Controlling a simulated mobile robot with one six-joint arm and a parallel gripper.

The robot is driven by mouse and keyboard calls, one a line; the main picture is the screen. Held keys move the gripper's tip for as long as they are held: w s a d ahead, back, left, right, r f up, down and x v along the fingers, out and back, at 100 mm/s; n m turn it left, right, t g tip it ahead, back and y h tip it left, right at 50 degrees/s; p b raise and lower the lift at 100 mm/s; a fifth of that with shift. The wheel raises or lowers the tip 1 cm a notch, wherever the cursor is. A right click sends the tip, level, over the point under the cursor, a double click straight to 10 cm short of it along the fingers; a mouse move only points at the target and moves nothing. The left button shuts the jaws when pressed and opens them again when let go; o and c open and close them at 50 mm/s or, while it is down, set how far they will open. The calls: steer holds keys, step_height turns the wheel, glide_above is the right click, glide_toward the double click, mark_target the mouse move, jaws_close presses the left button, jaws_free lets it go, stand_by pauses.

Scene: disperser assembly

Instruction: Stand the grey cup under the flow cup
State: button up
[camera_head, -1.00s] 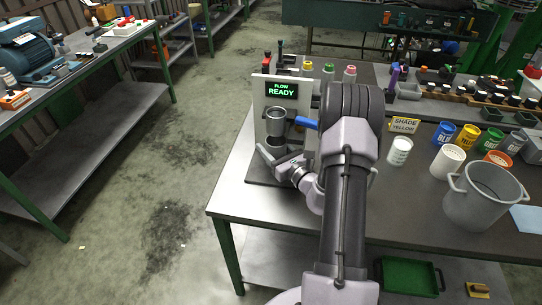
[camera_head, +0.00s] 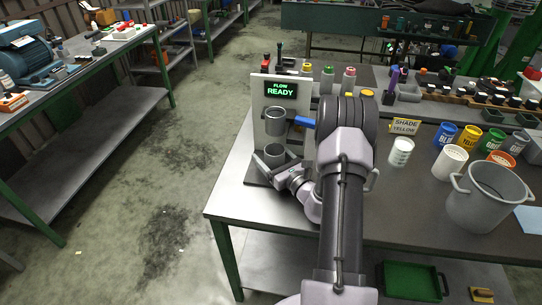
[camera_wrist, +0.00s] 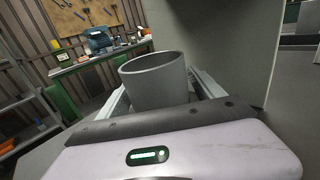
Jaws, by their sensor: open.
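The grey cup (camera_head: 274,154) stands upright at the flow stand's base, directly below the flow cup. It also shows in the wrist view (camera_wrist: 155,82) between my finger bars. The flow cup (camera_head: 275,121) is a grey metal cup held on the stand's panel, with a blue handle to its right. The panel carries a green "FLOW READY" display (camera_head: 280,89). My gripper (camera_head: 267,167) is open, with its fingers around the lower part of the grey cup. Whether a finger touches the cup cannot be told. The cup's bottom is hidden by my gripper.
A large grey pot (camera_head: 487,197) stands at the table's right. Several bottles stand behind the flow stand. The table's left edge is close to the stand.

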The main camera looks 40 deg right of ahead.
steer(key=shift+s+r, duration=0.2)
steer(key=shift+s, duration=0.05)
steer(key=s, duration=0.3)
steer(key=s+p, duration=0.1)
steer(key=s, duration=0.3)
steer(key=s+a+p, duration=0.1)
steer(key=s, duration=0.3)
steer(key=shift+s, duration=0.25)
